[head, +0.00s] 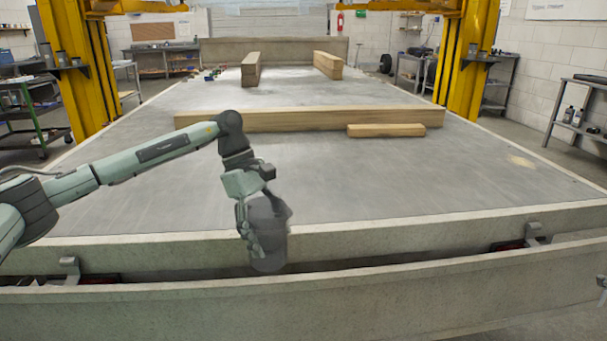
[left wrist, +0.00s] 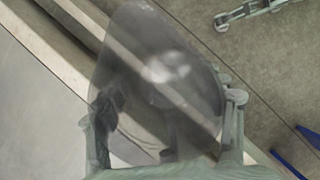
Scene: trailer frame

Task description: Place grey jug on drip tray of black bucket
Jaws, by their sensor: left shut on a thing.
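The grey jug (head: 270,238) is see-through and dark grey. My left gripper (head: 252,238) is shut on it and holds it about upright, in front of the trailer's near edge in the head view. In the left wrist view the jug (left wrist: 160,65) fills the middle, between the two fingers of the left gripper (left wrist: 162,110). A pale green linkage, which looks like my right gripper (left wrist: 250,10), shows at the top right of the left wrist view, cut off by the edge. I see no black bucket or drip tray in either view.
The trailer deck (head: 330,185) is mostly clear. A long timber beam (head: 310,119) and a short block (head: 386,130) lie across it. The near rail (head: 330,305) runs along the front. Yellow posts (head: 468,65) stand on both sides. Blue strips (left wrist: 288,163) lie at the wrist view's lower right.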

